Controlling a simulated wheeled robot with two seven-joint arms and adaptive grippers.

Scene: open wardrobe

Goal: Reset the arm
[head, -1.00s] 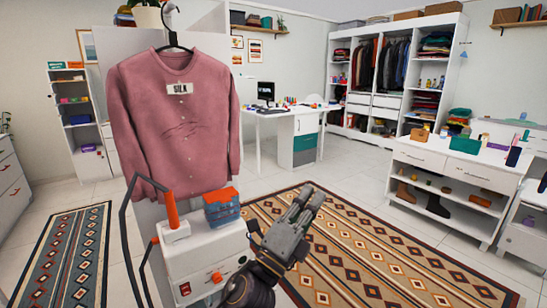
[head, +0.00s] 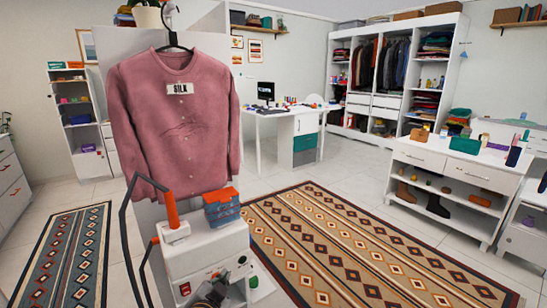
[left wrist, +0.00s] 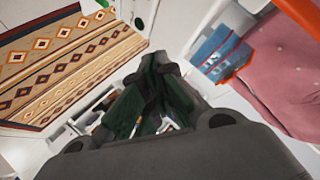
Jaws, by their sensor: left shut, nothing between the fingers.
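My left gripper (head: 212,291) is low at the bottom edge of the head view, in front of a white cart-like unit (head: 207,250). Only part of it shows there. In the left wrist view its two dark fingers (left wrist: 158,64) are together with nothing held between them. The arm behind it is mostly out of the head view. My right gripper is in neither view.
A pink shirt (head: 172,120) with a "SILK" tag hangs above the unit. A blue box with an orange top (head: 221,208) and an orange-handled tool (head: 172,215) sit on the unit. A patterned rug (head: 370,250) lies on clear floor to the right.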

